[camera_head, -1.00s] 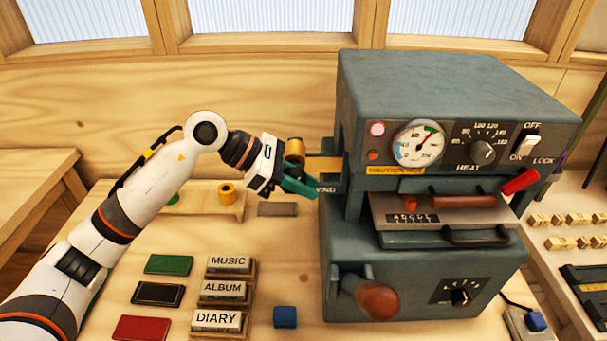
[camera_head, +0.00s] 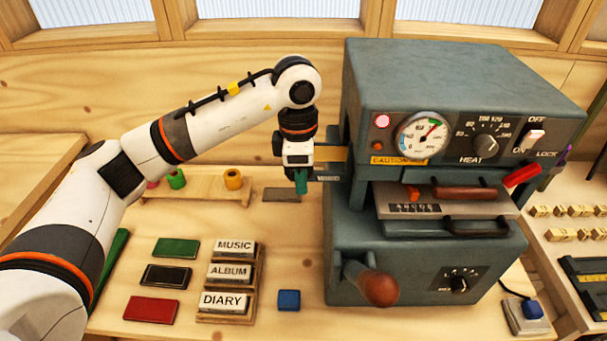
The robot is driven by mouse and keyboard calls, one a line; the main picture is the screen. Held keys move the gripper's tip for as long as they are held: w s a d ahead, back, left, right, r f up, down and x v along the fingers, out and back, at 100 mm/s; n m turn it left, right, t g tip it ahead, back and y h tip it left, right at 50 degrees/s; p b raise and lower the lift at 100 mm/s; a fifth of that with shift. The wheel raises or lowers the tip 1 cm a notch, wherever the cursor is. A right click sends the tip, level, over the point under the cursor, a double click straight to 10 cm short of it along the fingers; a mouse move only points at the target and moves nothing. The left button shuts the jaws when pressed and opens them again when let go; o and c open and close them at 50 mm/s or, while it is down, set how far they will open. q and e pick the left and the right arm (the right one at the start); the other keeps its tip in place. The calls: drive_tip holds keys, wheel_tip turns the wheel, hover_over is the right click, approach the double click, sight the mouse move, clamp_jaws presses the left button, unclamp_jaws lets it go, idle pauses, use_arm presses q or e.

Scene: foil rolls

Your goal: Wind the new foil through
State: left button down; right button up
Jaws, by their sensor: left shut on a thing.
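My left gripper (camera_head: 301,183) points down at the left side of the grey-green foil machine (camera_head: 460,95), beside the WIND label (camera_head: 328,178). Its teal fingers are shut on a small part there, seemingly the winding knob, which they hide. A gold foil strip (camera_head: 331,154) runs from behind the gripper into the machine. The gold foil roll is hidden behind the gripper. Other foil rolls stand on a wooden rack: a yellow one (camera_head: 233,178), a green one (camera_head: 176,178) and a reddish one (camera_head: 152,183). My right gripper is not in view.
The nameplates MUSIC, ALBUM and DIARY (camera_head: 223,301) stand in a wooden holder. Green, black and red blocks (camera_head: 152,309) lie left of it, a blue block (camera_head: 289,299) to its right. A brown-knobbed lever (camera_head: 380,289) juts from the machine's front.

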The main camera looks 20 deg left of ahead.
use_arm(q)
drive_tip(key=shift+a+g+y, duration=0.15)
drive_tip(key=shift+g+y, duration=0.15)
drive_tip(key=shift+y, duration=0.8)
drive_tip(key=shift+f, duration=0.1)
drive_tip(key=c, duration=1.2)
unclamp_jaws()
drive_tip(key=shift+s, duration=0.1)
drive_tip(key=shift+c, duration=0.2)
drive_tip(key=shift+r, duration=0.25)
